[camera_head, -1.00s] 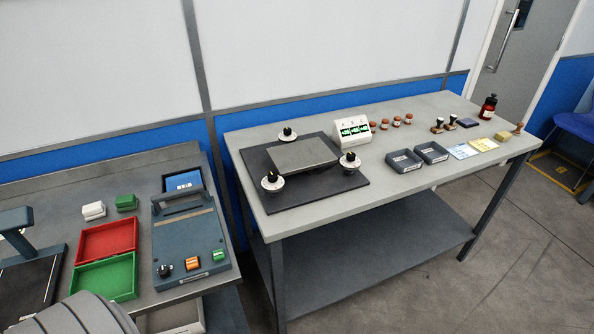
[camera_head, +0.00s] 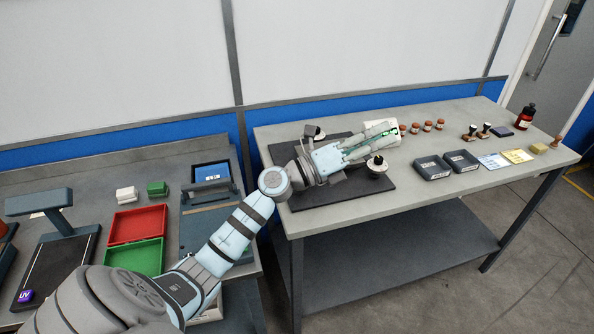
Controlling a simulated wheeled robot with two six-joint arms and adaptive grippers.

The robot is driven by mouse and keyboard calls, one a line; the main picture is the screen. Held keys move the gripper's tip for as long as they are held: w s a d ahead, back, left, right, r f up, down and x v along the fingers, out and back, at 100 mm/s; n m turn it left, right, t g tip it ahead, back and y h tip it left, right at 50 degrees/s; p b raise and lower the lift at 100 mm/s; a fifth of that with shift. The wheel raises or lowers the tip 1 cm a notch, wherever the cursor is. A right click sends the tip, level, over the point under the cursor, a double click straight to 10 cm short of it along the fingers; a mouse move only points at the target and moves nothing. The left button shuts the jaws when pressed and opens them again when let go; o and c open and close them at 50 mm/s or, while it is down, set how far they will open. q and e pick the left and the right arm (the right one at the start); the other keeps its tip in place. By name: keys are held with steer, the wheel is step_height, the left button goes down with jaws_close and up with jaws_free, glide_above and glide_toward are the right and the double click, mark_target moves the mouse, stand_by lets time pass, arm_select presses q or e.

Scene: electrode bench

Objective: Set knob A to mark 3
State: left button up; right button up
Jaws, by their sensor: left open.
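A black mat (camera_head: 385,191) on the right bench carries a levelling plate with black-topped knobs on pale round dials. One knob (camera_head: 377,168) shows at the right, below my gripper's fingers in the picture. Another knob (camera_head: 313,132) shows at the back left, partly covered by my arm. The front-left knob and most of the plate are hidden behind my arm. I cannot read which knob is A or any marks. The white display box (camera_head: 379,127) is partly covered by the fingers. My left gripper (camera_head: 391,138) is open and empty, reaching right over the mat. My right gripper is not in view.
Two dark trays (camera_head: 433,168) stand right of the mat, with several brown-topped jars (camera_head: 427,125) behind. A dark red bottle (camera_head: 525,117) is at the far right. The left bench holds a red box (camera_head: 137,225), a green box (camera_head: 135,257) and a press-like device.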

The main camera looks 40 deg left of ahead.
arm_select(q)
steer(key=w+a+f+m+g+y, duration=0.2)
steer(key=a+f+m+g+y, duration=0.3)
steer(key=a+m+g, duration=0.35)
steer(key=s+a+g+y, duration=0.5)
steer(key=s+a, duration=0.3)
steer(key=a, duration=0.5)
steer(key=shift+n, duration=0.45)
steer(key=b+x, duration=0.2)
steer(key=x, duration=1.2)
steer(key=shift+s+a, duration=0.1)
steer(key=shift+a, duration=0.05)
